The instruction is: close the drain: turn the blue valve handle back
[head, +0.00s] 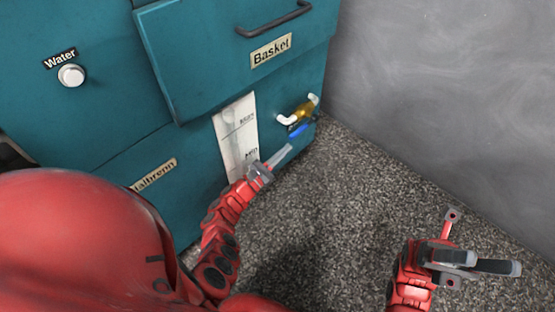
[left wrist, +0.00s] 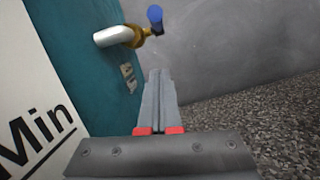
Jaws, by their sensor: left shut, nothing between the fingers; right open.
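The blue valve handle (head: 299,131) sits low on the teal cabinet's right side, on a brass valve (head: 304,110) with a white pipe (head: 287,119). In the left wrist view the blue handle (left wrist: 155,14) shows end-on above the brass valve (left wrist: 136,36) and white pipe (left wrist: 112,37). My left gripper (head: 288,148) is shut and empty, its tips just short of the handle in the head view. In the left wrist view its fingers (left wrist: 158,75) point toward the valve, below it and apart from it. My right gripper (head: 484,240) is open and empty over the floor, away from the cabinet.
The teal cabinet (head: 100,110) has a drawer labelled Basket (head: 271,50) and a white Water knob (head: 71,75). A white level gauge strip (head: 236,135) is beside my left gripper. A grey wall (head: 440,90) stands at right. The speckled floor (head: 330,215) is clear.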

